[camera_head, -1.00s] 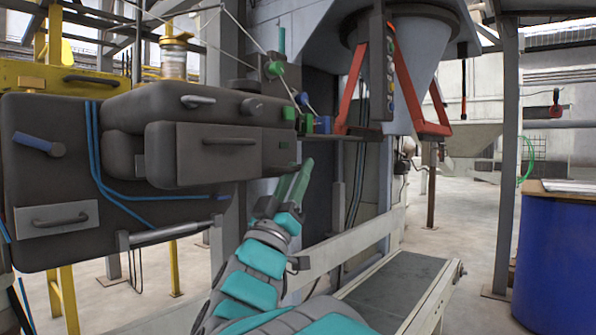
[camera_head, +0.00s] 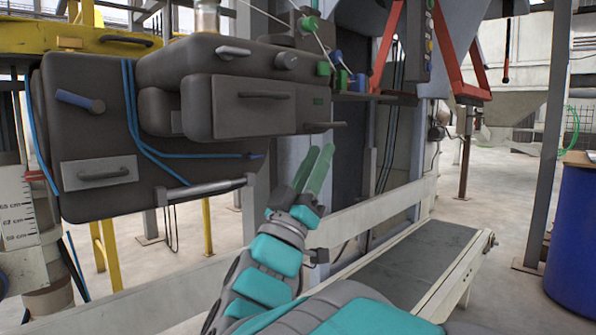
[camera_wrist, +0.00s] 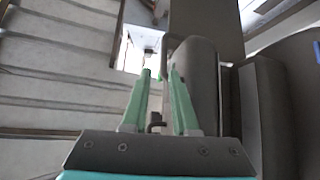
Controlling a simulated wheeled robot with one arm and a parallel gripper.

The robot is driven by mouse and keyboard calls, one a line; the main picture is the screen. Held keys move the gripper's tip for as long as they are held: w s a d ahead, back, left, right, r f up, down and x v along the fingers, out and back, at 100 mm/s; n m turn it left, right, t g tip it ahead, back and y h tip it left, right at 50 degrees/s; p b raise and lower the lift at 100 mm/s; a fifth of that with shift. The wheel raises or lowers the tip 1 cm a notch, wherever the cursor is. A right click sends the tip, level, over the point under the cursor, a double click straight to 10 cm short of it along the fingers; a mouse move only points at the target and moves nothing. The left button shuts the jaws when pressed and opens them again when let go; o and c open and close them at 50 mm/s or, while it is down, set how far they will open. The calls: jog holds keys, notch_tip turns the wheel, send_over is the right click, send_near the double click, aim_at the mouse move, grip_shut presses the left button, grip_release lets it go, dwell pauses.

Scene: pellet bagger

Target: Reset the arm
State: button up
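My arm, teal and grey, reaches up from the bottom of the head view. My gripper (camera_head: 322,160) has green fingers pointing up, in front of the grey machine panel and just below the dark machine housing (camera_head: 262,98). The wrist view shows both fingers of the gripper (camera_wrist: 160,75) with a gap between their tips and nothing held. A dark rounded part of the machine lies behind the right finger in the wrist view.
A conveyor belt (camera_head: 420,262) runs at lower right of my arm. A blue drum (camera_head: 577,240) stands at the right edge. Red brackets (camera_head: 460,50) and a grey hopper are at upper right. A yellow frame (camera_head: 107,240) is at left. Open floor lies at the right.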

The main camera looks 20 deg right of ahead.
jog(key=w+a+f+n+t+y, duration=0.1)
jog(key=w+a+f+n+y, duration=0.25)
jog(key=f+y, duration=0.35)
jog(key=w+a+f+n+t+y, duration=0.1)
jog(key=w+a+f+n+y, duration=0.1)
jog(key=w+f+n+y, duration=0.45)
jog(key=s+a+f+g+y, duration=0.3)
jog(key=f+g+y, duration=0.1)
jog(key=f, duration=0.3)
jog(key=s+a+f+g+y, duration=0.3)
jog(key=f+y, duration=0.1)
jog(key=f, duration=0.4)
jog(key=s+d+f+m+g, duration=0.1)
jog(key=s+d+f+g, duration=0.1)
jog(key=s+f+g, duration=0.8)
jog(key=s+d+f+m+g, duration=0.1)
jog(key=s+d+f+g, duration=0.1)
jog(key=s, duration=1)
jog(key=s+d+f+m+g+h, duration=0.1)
jog(key=s+d+f+g, duration=0.1)
jog(key=s, duration=1)
jog(key=shift+d+f+m+g, duration=0.4)
jog(key=shift+d+f, duration=0.35)
jog(key=shift+d, duration=0.05)
